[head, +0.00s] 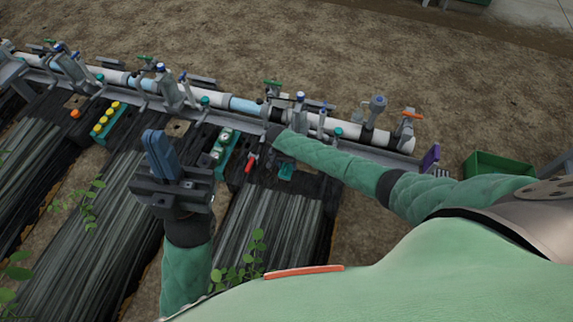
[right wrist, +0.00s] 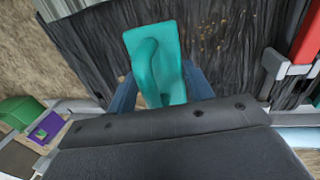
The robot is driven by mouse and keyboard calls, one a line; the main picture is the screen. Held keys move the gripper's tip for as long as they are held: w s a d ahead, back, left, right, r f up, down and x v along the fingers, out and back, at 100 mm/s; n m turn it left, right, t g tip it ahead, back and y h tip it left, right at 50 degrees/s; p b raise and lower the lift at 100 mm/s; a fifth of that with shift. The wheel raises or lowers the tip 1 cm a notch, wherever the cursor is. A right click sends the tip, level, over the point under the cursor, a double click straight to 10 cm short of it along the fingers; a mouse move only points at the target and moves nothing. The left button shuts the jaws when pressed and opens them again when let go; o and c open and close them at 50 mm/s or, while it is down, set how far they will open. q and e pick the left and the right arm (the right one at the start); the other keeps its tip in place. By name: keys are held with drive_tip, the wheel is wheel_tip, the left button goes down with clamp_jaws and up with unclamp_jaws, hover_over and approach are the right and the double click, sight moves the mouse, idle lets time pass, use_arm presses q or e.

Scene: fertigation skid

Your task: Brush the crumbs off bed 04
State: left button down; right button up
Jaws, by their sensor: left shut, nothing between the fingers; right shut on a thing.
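My right gripper (head: 284,159) is at the pipe end of the rightmost black-covered bed (head: 275,215). In the right wrist view my right gripper (right wrist: 160,88) is shut on a teal tool (right wrist: 170,45) with a raised grip, likely the brush. The teal tool (head: 286,173) also shows small in the head view. Tan specks like crumbs (right wrist: 215,35) lie on the black cover beside it. Whether the tool touches the cover is unclear. No bed number is readable. My left gripper (head: 160,158) is shut, empty and raised above the beds at left.
A white pipe (head: 200,98) with valves runs along the bed ends. A red handle (head: 251,162) and a teal gauge block (head: 222,147) stand left of the tool. A purple piece (head: 430,157) and a green bin (head: 498,168) are to the right. Green plants grow among the beds.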

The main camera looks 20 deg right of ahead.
wheel_tip(320, 180, up, 3)
drive_tip(key=p, duration=0.3)
idle(0.4)
